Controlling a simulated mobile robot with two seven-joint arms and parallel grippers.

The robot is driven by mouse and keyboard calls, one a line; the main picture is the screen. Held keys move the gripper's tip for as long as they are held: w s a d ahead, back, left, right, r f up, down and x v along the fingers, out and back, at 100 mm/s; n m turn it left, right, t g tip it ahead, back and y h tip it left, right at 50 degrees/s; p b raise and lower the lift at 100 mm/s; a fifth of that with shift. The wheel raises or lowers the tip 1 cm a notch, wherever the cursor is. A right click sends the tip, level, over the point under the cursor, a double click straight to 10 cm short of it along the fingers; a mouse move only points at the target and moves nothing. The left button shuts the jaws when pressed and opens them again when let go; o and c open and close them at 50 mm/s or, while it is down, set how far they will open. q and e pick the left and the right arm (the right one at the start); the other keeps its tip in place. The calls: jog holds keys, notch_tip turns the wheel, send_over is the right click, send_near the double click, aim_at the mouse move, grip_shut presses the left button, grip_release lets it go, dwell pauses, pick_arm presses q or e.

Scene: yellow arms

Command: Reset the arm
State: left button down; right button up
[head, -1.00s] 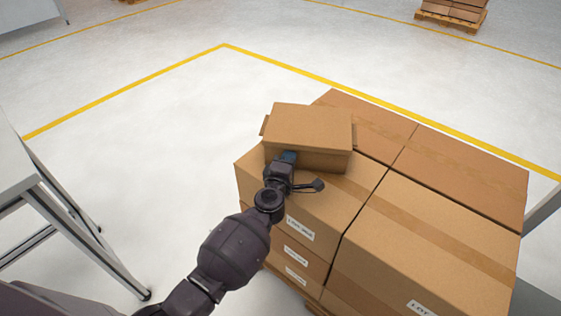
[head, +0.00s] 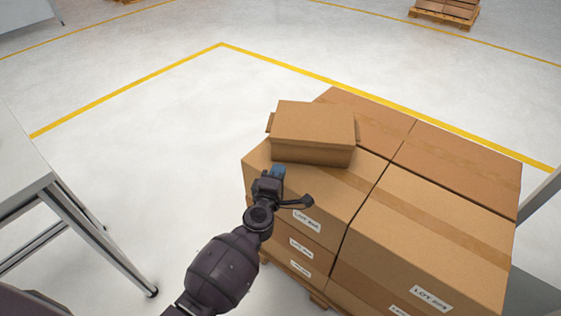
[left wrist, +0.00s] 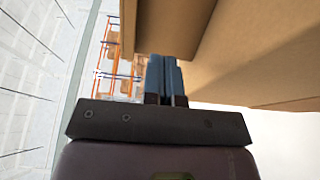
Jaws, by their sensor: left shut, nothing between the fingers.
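My left gripper (head: 278,171) is shut and empty in the head view. Its fingertips are just in front of the near side of a small cardboard box (head: 313,124), above the near-left carton of a stack (head: 400,235). The small box sits on top of the stacked cartons with its flaps sticking out at the sides. In the left wrist view, the shut blue-grey fingers (left wrist: 163,78) show with nothing between them, and brown cardboard (left wrist: 260,50) fills the upper right. My right gripper is not in view.
The carton stack stands on a wooden pallet (head: 318,299). A grey table (head: 20,165) with metal legs is at the left. Open pale floor with yellow lines (head: 130,88) lies between and behind. Another loaded pallet (head: 446,14) is far off at the top right.

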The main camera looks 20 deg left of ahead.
pick_arm(q)
jog(key=shift+s, duration=2.5)
